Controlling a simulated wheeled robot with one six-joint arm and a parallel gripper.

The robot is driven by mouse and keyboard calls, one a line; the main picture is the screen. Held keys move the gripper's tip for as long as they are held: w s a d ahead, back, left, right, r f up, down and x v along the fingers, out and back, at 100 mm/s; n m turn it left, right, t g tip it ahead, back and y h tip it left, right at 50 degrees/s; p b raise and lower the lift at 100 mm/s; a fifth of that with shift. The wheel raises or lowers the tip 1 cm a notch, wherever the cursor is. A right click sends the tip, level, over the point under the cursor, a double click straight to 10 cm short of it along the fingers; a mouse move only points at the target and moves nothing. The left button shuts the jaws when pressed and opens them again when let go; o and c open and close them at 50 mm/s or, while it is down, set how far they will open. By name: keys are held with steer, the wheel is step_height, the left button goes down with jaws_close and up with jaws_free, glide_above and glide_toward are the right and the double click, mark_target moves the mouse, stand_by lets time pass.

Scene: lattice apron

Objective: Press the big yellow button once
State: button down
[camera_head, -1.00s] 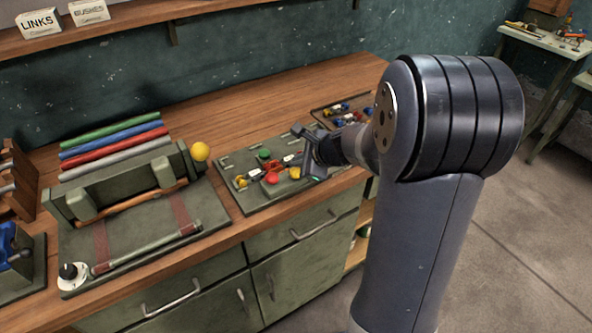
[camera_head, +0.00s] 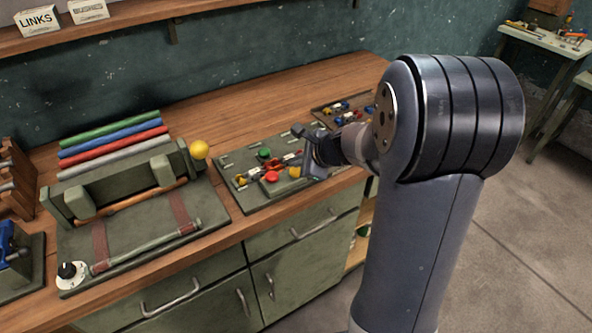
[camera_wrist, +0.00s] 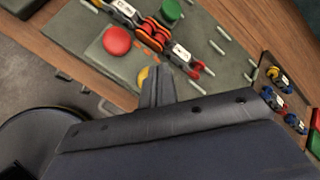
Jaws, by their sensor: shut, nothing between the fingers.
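The yellow button (camera_head: 295,172) is on the green board, right of the red button (camera_head: 271,177) and just left of my gripper (camera_head: 310,172). In the wrist view only a small part of the yellow button (camera_wrist: 143,76) shows, beside my gripper's shut fingers (camera_wrist: 157,74); the fingers cover the rest. My gripper is empty and points down close over the button. I cannot tell whether the fingertips touch it. The green button (camera_head: 264,154) is farther back on the board.
Chain links lie between the buttons. A tray of coloured parts (camera_head: 345,108) is behind my gripper. To the left is a green fixture with a yellow ball knob (camera_head: 199,150) and a dial (camera_head: 71,273).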

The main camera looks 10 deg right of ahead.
steer(key=shift+f+b, duration=0.95)
steer(key=shift+f, duration=0.15)
stand_by(0.9)
steer(key=shift+r, duration=0.1)
steer(key=shift+r+p, duration=1.25)
steer(key=shift+r+p, duration=2.15)
steer(key=shift+r, duration=0.4)
